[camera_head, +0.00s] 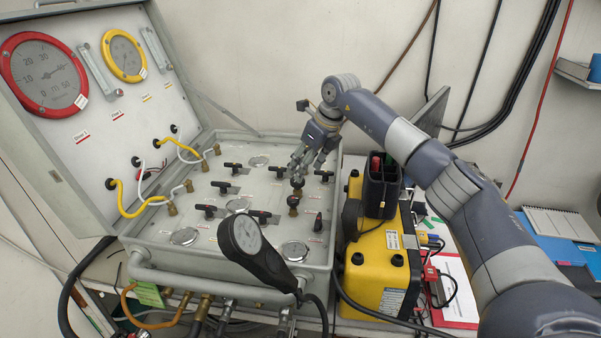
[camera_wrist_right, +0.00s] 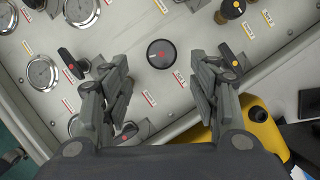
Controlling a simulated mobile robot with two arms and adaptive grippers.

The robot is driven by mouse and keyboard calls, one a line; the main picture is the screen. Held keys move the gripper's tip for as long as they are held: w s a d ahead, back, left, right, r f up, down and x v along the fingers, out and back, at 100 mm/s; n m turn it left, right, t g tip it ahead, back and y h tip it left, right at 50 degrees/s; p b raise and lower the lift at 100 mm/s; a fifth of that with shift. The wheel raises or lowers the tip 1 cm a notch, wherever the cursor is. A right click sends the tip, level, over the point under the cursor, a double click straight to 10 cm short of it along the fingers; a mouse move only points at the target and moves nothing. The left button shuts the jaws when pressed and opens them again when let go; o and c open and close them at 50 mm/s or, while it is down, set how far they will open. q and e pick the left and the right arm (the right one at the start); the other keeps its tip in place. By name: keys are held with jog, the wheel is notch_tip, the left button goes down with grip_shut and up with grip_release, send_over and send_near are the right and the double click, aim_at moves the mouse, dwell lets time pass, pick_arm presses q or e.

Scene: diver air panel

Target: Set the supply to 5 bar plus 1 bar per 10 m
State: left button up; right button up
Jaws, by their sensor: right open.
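The diver air panel (camera_head: 220,232) is an open grey case with valves and knobs on its deck. Its raised lid carries a red-rimmed gauge (camera_head: 43,75) and a yellow-rimmed gauge (camera_head: 124,56); their exact readings are too small to tell. My right gripper (camera_head: 298,172) is over the right part of the deck, fingers pointing down. In the right wrist view my right gripper (camera_wrist_right: 165,88) is open and empty. A round black knob with a red dot (camera_wrist_right: 161,54) shows between and beyond the fingertips, apart from both. My left gripper is not in view.
Black lever valves (camera_head: 233,167) and small round deck gauges (camera_head: 185,236) surround the gripper. A black handset-like device (camera_head: 258,250) stands at the panel's front. A yellow case (camera_head: 385,268) with a black holder (camera_head: 381,187) stands close to the right. Hoses run along the front.

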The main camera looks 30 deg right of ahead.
aim_at(298, 184)
jog(key=p+x, duration=0.1)
jog(key=x, duration=0.4)
jog(key=shift+w+d, duration=0.1)
jog(key=shift+w, duration=0.1)
jog(key=shift+f, duration=0.3)
jog(key=c, duration=0.3)
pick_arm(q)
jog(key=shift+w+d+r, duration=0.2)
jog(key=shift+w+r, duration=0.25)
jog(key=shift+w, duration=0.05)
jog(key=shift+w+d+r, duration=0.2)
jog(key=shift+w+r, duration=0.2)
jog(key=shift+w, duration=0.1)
pick_arm(e)
jog(key=c, duration=0.8)
